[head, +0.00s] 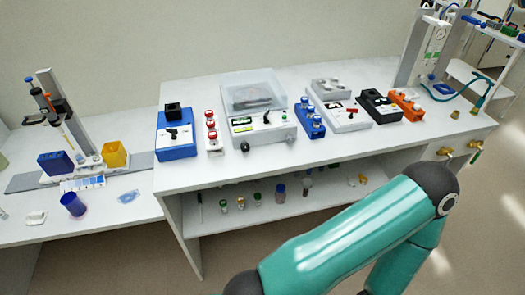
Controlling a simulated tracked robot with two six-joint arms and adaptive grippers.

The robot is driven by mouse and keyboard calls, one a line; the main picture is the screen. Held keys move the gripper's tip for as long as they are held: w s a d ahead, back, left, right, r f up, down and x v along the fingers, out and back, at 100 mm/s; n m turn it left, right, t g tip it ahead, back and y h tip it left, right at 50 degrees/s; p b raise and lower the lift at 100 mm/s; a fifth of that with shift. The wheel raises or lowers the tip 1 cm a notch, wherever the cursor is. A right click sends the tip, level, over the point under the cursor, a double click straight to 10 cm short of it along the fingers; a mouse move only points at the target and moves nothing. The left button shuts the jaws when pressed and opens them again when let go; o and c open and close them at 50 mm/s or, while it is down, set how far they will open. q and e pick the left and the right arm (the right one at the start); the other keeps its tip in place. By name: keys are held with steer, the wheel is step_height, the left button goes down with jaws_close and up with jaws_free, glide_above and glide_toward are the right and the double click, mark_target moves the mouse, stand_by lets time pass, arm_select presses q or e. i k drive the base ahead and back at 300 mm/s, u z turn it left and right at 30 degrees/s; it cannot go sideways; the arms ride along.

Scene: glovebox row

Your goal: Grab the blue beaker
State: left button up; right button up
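A blue beaker-like cup (72,204) stands near the front of the lower white table at the left in the head view. It looks slightly tilted, with a purplish base. A darker blue box-shaped container (56,163) sits behind it on the grey stand. Neither of my grippers shows in the view. One of my teal arms crosses the lower right, far from the cup, and its gripper end is out of sight.
A yellow container (115,154) and a tall rig (66,118) stand behind the cup. A white rack (82,183) and a clear bag (128,196) lie close by. The higher white bench (280,163) carries several instruments. Its lower shelf (220,224) holds several small bottles.

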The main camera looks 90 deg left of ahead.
mark_target(71, 201)
steer(key=z, duration=0.6)
steer(key=i, duration=0.2)
steer(key=u, duration=2.75)
steer(key=i, duration=0.2)
steer(key=u, duration=1.8)
steer(key=i, duration=0.2)
steer(key=u, duration=1)
steer(key=k, duration=0.45)
steer(key=u, duration=0.5)
steer(key=i, duration=1.55)
steer(key=z, duration=0.55)
